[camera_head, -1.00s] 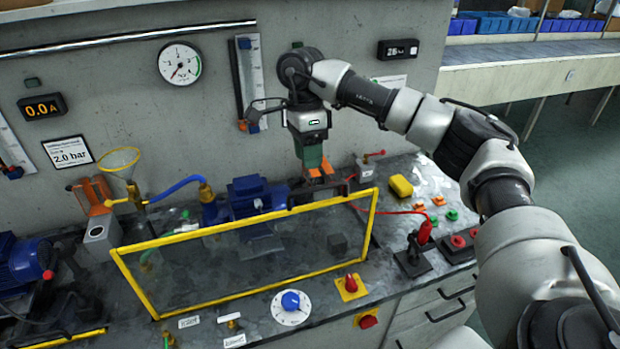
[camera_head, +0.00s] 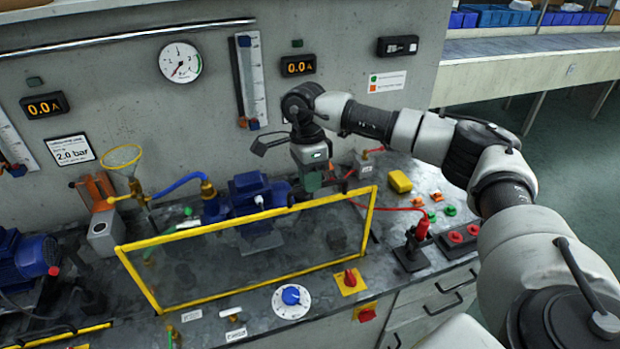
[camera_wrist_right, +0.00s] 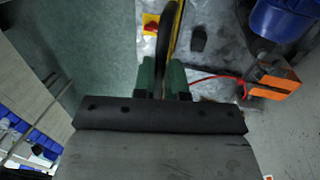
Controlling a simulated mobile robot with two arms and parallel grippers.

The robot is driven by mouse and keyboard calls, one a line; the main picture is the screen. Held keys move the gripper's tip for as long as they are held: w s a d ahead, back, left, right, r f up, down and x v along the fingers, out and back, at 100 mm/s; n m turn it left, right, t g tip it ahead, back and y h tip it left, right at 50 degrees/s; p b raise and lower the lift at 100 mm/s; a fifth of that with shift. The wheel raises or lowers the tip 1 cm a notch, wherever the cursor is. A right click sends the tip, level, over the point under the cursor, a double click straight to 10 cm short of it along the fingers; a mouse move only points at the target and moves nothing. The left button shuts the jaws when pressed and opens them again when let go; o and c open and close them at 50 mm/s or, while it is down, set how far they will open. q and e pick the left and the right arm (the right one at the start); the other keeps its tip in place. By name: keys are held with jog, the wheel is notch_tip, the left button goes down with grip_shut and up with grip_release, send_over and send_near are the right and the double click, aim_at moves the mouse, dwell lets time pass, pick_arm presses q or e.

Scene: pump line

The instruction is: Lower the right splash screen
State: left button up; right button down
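The right splash screen is a clear panel in a yellow frame (camera_head: 240,223), standing tilted over the blue pump (camera_head: 250,195) on the bench. A dark handle sits near the right part of its top bar, and in the right wrist view this dark curved handle (camera_wrist_right: 161,60) lies between my green fingers. My right gripper (camera_head: 314,188) is at the top bar, pointing down, with its fingertips partly hidden there. In the right wrist view my right gripper (camera_wrist_right: 161,78) has its fingers close on either side of the handle; contact is unclear. My left gripper is out of view.
A dial (camera_head: 291,300) and a red switch (camera_head: 349,279) sit in front of the screen. A yellow block (camera_head: 400,181), a red-handled lever unit (camera_head: 415,240) and red buttons (camera_head: 463,236) stand to the right. The wall with gauge (camera_head: 180,62) rises close behind.

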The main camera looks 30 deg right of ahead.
aim_at(310, 255)
notch_tip(310, 255, down, 26)
jog(key=b, duration=1.7)
jog(key=shift+r+b, duration=0.25)
jog(key=shift+b, duration=0.05)
jog(key=shift+f, duration=0.45)
jog(key=shift+s+a, duration=0.1)
jog(key=c, duration=1.2)
grip_release()
jog(key=shift+f, duration=0.15)
jog(key=shift+o, duration=0.2)
jog(key=r, duration=0.3)
jog(key=w+r, duration=0.1)
jog(key=r, duration=0.3)
jog(key=w+r+b, duration=0.1)
jog(key=r, duration=0.2)
jog(key=shift+w+d+r, duration=0.15)
jog(key=shift+d+r, duration=0.1)
jog(key=shift+r, duration=0.15)
